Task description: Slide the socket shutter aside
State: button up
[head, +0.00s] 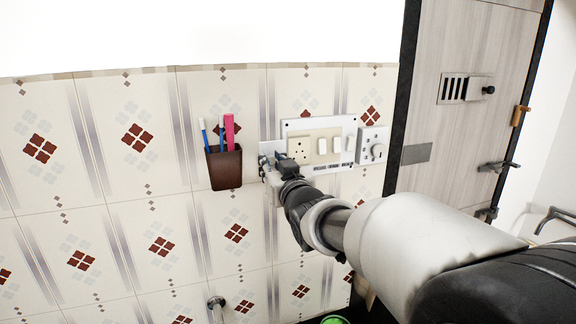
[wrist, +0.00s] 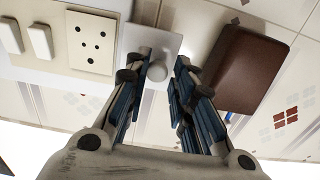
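The socket (head: 299,149) is a cream square with dark holes on the white switch panel. It shows uncovered in the wrist view (wrist: 90,42), which is turned upside down. Beside it is a white plate with a round knob (wrist: 157,71), which looks like the shutter. In the head view the plate (head: 266,148) shows at the panel's left edge, partly hidden by my gripper (head: 268,166). In the wrist view my gripper (wrist: 164,62) is open, with one finger on each side of the knob. The left finger is close to the knob; I cannot tell whether it touches.
A grey door (head: 450,60) stands further right.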

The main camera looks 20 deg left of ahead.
jog(key=o, duration=0.3)
jog(key=shift+a, duration=0.15)
jog(key=shift+o, duration=0.2)
jog(key=v, duration=1.2)
